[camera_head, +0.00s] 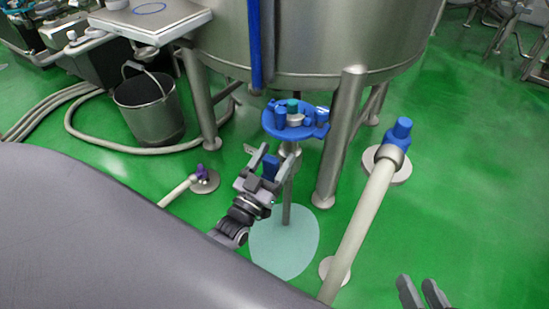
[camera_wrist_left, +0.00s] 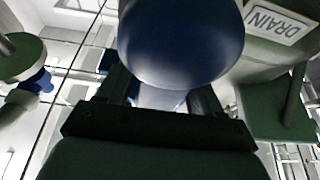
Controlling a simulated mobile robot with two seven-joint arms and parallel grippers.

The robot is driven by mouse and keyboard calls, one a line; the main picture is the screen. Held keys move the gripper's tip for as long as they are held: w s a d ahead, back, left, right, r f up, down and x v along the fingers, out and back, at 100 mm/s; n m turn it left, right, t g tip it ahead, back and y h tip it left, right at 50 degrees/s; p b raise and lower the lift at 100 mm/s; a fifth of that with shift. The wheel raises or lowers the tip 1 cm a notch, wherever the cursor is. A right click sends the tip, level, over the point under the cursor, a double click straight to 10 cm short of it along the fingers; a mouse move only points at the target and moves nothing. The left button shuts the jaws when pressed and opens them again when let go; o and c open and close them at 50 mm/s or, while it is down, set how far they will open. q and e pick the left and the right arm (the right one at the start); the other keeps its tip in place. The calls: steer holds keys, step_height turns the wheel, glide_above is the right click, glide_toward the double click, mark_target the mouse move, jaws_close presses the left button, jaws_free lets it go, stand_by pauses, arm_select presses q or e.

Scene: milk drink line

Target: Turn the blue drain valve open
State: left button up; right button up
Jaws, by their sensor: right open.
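The blue drain valve handle (camera_head: 271,168) shows between the fingers of my left gripper (camera_head: 275,158), below the tank in the head view. In the left wrist view a large rounded dark blue handle (camera_wrist_left: 180,45) fills the top middle, with a finger of my left gripper (camera_wrist_left: 160,100) on each side. I cannot tell whether the fingers touch it. A white DRAIN label (camera_wrist_left: 275,24) is at the upper right of that view. My right gripper (camera_head: 424,292) is open and empty at the bottom right, far from the valve.
The steel tank (camera_head: 320,40) stands on legs (camera_head: 340,135) close by. A pipe with a blue cap (camera_head: 400,132) stands at right. A bucket (camera_head: 150,108) and hoses are at left.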

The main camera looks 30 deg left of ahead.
mark_target(268, 169)
arm_select(q)
steer(key=shift+s, duration=0.25)
steer(key=p+v, duration=0.1)
steer(key=v, duration=0.5)
steer(key=shift+w+f, duration=0.1)
steer(key=shift+s+f, duration=0.1)
steer(key=shift+s, duration=0.25)
arm_select(e)
steer(key=shift+s+d+r, duration=0.1)
steer(key=shift+d+r, duration=0.05)
steer(key=shift+d, duration=0.25)
arm_select(q)
steer(key=shift+s, duration=0.1)
